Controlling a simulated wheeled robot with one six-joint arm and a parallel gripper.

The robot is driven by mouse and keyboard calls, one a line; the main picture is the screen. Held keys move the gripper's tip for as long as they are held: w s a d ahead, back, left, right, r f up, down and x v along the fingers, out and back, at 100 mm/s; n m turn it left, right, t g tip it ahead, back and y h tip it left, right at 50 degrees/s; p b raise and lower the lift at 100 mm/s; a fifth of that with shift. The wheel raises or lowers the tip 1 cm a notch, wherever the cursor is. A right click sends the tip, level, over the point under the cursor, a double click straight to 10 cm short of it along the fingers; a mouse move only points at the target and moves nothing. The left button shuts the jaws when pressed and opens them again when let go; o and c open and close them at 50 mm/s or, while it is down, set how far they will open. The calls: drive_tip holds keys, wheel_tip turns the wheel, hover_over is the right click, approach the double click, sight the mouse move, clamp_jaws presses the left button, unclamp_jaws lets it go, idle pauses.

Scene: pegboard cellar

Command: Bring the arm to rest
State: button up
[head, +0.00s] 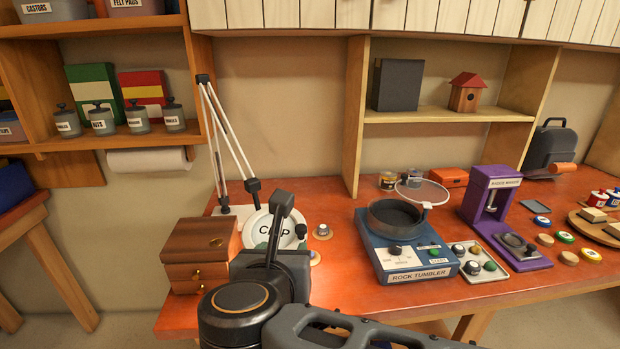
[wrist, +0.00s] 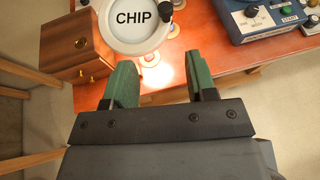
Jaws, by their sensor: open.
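My arm reaches up from the bottom of the head view, and its wrist (head: 271,262) stands in front of the bench. In the wrist view, my gripper (wrist: 163,82) has its two green fingers apart, with nothing between them. The fingers point at the bench's front part, just short of a white round magnifier lamp marked CHIP (wrist: 136,19). The same lamp (head: 262,226) is partly hidden behind my wrist in the head view. In that view the fingers are mostly hidden.
A wooden drawer box (head: 199,255) stands left of the lamp. A blue rock tumbler (head: 412,258), a purple badge maker (head: 494,205) and a tray of stones (head: 480,258) stand to the right. A shelf (head: 450,115) is above the bench (head: 345,287). Floor shows in front.

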drive_tip(key=s+a+r+n+g+y, duration=0.1)
drive_tip(key=s+a+r+n+y, duration=0.1)
drive_tip(key=a+n+y, duration=1.35)
drive_tip(key=d+f+n+g+h+p, duration=0.2)
drive_tip(key=d+f+n+g+h, duration=0.75)
drive_tip(key=n, duration=1.25)
drive_tip(key=d+f+h+p, duration=0.1)
drive_tip(key=d+f+h, duration=0.1)
drive_tip(key=d, duration=1.2)
drive_tip(key=d+f+m+h, duration=0.1)
drive_tip(key=d+f+h, duration=0.2)
drive_tip(key=d, duration=1.1)
drive_tip(key=shift+w+d+f+t+p, duration=0.2)
drive_tip(key=shift+f+t+p, duration=0.15)
drive_tip(key=shift+f, duration=0.55)
drive_tip(key=shift+m, duration=0.25)
